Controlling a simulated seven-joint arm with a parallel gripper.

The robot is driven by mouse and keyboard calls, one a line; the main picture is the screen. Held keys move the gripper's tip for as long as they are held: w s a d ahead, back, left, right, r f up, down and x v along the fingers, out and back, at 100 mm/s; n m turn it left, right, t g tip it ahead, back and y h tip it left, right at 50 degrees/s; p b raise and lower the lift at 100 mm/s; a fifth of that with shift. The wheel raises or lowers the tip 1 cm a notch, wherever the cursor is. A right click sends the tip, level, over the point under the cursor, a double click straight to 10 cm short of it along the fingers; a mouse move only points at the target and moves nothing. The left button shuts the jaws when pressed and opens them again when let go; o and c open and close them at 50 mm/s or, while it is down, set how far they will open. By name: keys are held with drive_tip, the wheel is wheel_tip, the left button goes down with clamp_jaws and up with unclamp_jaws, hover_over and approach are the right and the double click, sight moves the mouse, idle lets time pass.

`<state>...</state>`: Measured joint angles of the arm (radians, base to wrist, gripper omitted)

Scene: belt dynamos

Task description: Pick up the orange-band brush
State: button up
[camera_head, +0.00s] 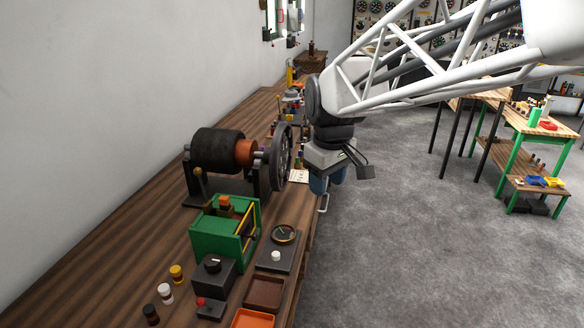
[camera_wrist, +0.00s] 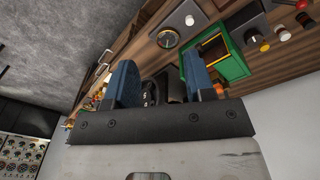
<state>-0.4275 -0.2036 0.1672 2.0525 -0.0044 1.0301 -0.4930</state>
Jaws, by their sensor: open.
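In the head view, a small block with an orange top (camera_head: 225,201) sits in the open top of a green box (camera_head: 212,236); it may be the orange-band brush, but I cannot tell for sure. The green box also shows in the wrist view (camera_wrist: 236,66), right of my fingers. My gripper (camera_head: 326,182) hangs at the bench's right edge, beside the black flywheel and apart from the box. In the wrist view its two blue fingers (camera_wrist: 160,75) stand wide apart with nothing held between them.
The wooden bench (camera_head: 110,260) runs along the wall. A dark drum machine (camera_head: 218,149) with a flywheel (camera_head: 280,158) stands behind the green box. A gauge panel (camera_head: 283,236), brown tray (camera_head: 264,292), orange tray (camera_head: 253,319) and several small jars are in front. Open floor lies right.

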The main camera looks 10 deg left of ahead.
drive_tip(key=w+a+f+n, duration=0.2)
drive_tip(key=w+a+n, duration=0.15)
drive_tip(key=a, duration=0.85)
drive_tip(key=n+g, duration=0.1)
drive_tip(key=n, duration=0.3)
hover_over(224, 198)
drive_tip(key=f, duration=0.3)
drive_tip(key=shift+a, duration=0.2)
drive_tip(key=shift+f, duration=0.15)
drive_tip(key=shift+d+f, duration=0.1)
drive_tip(key=shift+f, duration=1.05)
drive_tip(key=shift+f, duration=0.15)
drive_tip(key=shift+f, duration=2.45)
